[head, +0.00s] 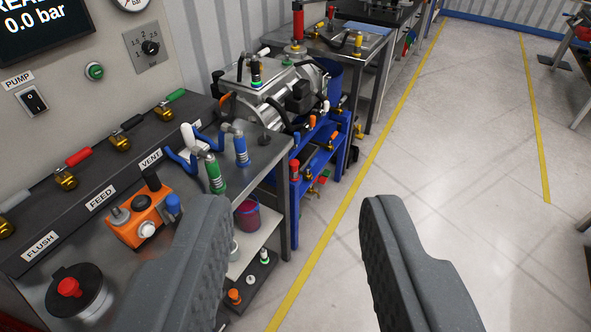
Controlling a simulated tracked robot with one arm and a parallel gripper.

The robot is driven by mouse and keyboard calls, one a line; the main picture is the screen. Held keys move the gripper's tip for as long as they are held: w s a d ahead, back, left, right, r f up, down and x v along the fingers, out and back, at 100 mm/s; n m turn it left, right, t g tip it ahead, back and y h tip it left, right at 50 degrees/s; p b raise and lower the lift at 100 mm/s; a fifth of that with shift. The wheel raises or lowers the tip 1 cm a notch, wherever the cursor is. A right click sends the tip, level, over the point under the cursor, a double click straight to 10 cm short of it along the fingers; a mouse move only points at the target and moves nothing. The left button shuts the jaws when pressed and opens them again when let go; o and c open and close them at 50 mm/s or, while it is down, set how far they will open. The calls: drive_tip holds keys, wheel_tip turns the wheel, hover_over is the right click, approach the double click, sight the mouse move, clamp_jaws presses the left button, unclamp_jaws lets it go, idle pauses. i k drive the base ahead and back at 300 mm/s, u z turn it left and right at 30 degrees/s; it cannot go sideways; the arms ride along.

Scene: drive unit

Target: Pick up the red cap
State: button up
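My gripper (297,208) is open and empty, its two dark grey padded fingers wide apart in the foreground. Several red parts show, and I cannot tell for sure which one is the red cap. A red knob-like part (69,287) sits on a round black lid on the bench at the lower left, left of my gripper. A small red-topped part (294,168) is at the blue rack beyond my fingers. A taller red part (298,22) stands on the far bench. None of them is touched by my gripper.
A grey bench (265,150) with labelled valves, an orange block (142,218) and green and blue hose fittings is at left. A lower shelf holds a red and blue bucket (249,219).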

sight(294, 164)
drive_tip(key=z, duration=0.4)
drive_tip(key=k, duration=1.05)
drive_tip(key=z, duration=0.7)
drive_tip(key=i, duration=1.25)
drive_tip(key=u, duration=0.45)
drive_tip(key=i, duration=1.2)
drive_tip(key=u, duration=1.3)
drive_tip(key=i, duration=0.85)
drive_tip(key=u, duration=0.5)
drive_tip(key=k, duration=0.8)
